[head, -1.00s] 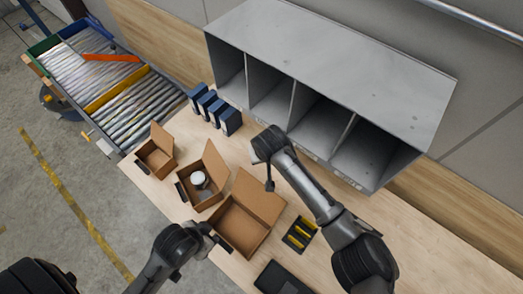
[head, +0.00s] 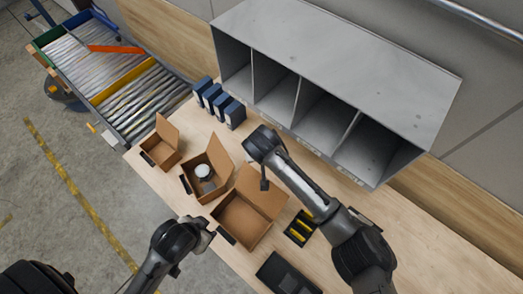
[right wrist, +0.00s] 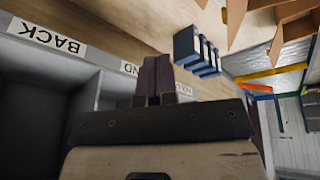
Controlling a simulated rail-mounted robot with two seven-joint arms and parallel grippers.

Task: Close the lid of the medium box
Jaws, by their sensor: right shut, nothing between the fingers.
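The medium box (head: 197,187) is the middle of three brown cardboard boxes on the table. Its lid (head: 219,157) stands open at the back, and a white round item (head: 203,171) is inside, with something greyish beside it. My right gripper (head: 264,185) hangs to the right of the medium box, above the raised flap of the larger box, apart from the medium lid. In the right wrist view its fingers (right wrist: 155,77) are together and empty. My left gripper (head: 208,228) is in front of the boxes, near the larger box's front-left corner; its fingers are too small to read.
The larger box (head: 238,224) and small box (head: 158,152) also stand open. Blue binders (head: 234,115) stand behind, before a grey shelf unit (head: 340,65). A black tray with yellow items (head: 300,229) and a dark device (head: 284,273) lie at right.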

